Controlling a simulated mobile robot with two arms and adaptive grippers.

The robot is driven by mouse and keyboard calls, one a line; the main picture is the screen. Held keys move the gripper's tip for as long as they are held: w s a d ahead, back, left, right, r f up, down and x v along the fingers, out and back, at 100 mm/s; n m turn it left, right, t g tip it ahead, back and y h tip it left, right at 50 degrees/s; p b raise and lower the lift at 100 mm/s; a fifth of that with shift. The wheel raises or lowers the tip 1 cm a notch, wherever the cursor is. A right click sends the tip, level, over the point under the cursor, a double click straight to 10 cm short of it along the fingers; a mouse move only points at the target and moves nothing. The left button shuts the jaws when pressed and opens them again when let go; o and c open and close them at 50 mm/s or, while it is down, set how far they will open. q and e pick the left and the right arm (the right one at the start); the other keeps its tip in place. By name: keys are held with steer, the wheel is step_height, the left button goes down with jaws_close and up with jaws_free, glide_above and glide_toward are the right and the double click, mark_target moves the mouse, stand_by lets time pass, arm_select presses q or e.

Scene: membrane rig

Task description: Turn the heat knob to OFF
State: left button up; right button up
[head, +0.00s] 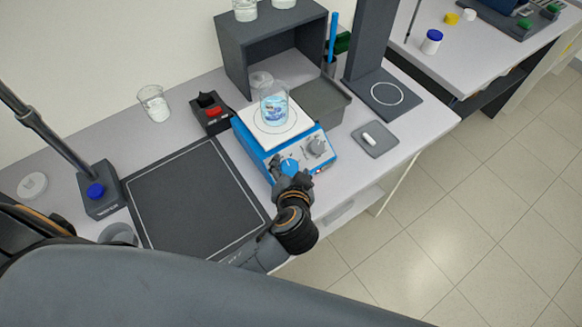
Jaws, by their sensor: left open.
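The blue hotplate stirrer (249,143) stands on the bench with a white top plate. Its front panel has a blue knob (289,165) on the left and a grey knob (316,148) on the right. I cannot read which one is marked heat, or any OFF mark. A glass beaker with bluish liquid (274,104) stands on the plate. My left gripper (288,174) is open at the front panel, right by the blue knob and partly in front of it. I cannot tell whether it touches the knob. My right gripper is out of view.
A dark mat (190,200) lies left of the hotplate. A black holder with a red part (211,113) and a beaker (154,104) stand behind the mat. A small tray with a white stir bar (375,138) lies to the right. A grey shelf box (268,50) stands behind.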

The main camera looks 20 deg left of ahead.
arm_select(q)
steer(key=shift+s, duration=0.1)
steer(key=v, duration=1.2)
